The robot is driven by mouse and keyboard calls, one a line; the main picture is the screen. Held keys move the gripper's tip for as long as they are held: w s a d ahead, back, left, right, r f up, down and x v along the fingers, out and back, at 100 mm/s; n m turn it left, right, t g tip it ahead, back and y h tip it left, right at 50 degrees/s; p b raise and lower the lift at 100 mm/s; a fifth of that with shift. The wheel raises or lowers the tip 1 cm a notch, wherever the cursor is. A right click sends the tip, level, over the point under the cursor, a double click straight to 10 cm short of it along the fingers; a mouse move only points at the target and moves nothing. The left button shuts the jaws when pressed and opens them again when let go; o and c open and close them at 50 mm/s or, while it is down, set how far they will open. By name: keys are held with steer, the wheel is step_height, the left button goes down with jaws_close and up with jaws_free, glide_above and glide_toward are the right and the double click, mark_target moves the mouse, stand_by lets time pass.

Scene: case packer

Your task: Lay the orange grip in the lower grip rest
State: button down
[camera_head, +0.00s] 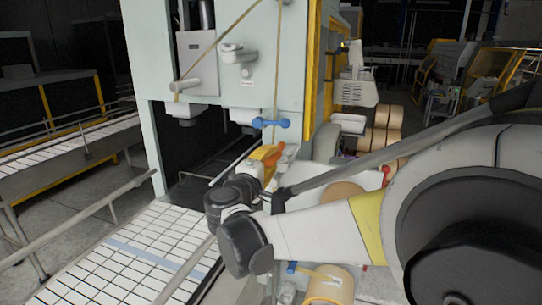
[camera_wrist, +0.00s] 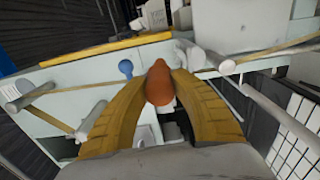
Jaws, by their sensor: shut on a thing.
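My gripper (camera_head: 264,158) is in front of the pale green machine panel (camera_head: 222,14), below the blue grip (camera_head: 270,123). Its yellow fingers are shut on the orange grip (camera_head: 274,157). In the wrist view the orange grip (camera_wrist: 159,86) stands between both fingertips, end towards the camera. The blue grip shows there (camera_wrist: 125,68) at the left. A white bracket (camera_head: 236,52) and a white bar (camera_head: 186,85) stick out from the panel.
Thin yellowish cords (camera_head: 278,62) run down and across the panel. A white-tiled conveyor (camera_head: 125,260) with a metal rail (camera_head: 95,210) lies at the lower left. Brown rolls (camera_head: 385,125) stand behind at the right. Dark open space lies under the panel.

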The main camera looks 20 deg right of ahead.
steer(key=shift+v, duration=2.8)
